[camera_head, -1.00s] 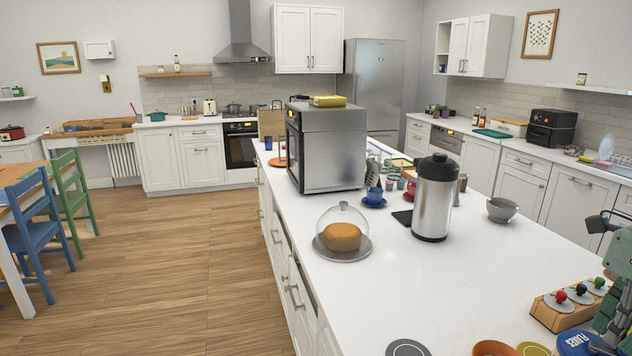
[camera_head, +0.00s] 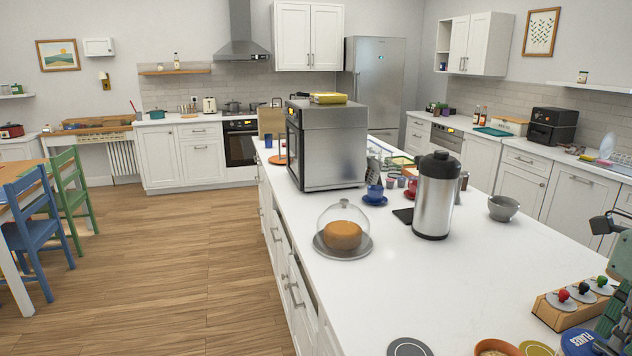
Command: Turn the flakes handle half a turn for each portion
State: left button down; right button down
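No flakes handle can be made out with certainty. Neither of my grippers can be made out in the head view.
A wooden block (camera_head: 550,316) with red, black and green knobs on pale discs stands beside the blue mat. Yellow (camera_head: 536,349) and dark grey (camera_head: 408,347) mats lie near the front. A steel flask (camera_head: 433,205), a domed cake (camera_head: 343,235) and a grey bowl (camera_head: 503,208) stand farther back.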

jog(key=shift+d+r+p, duration=0.4)
jog(key=shift+r+p, duration=0.1)
jog(key=shift+r, duration=0.1)
jog(key=r, duration=0.1)
jog(key=s+r+p, duration=0.1)
jog(key=r+p, duration=0.1)
jog(key=shift+s+d+r, duration=0.15)
jog(key=shift+s+r, duration=0.1)
jog(key=shift+s, duration=0.15)
jog(key=shift+w+r+p, duration=0.5)
jog(key=shift+r+p, duration=0.05)
jog(key=shift+r, duration=0.4)
jog(key=shift+s, duration=0.1)
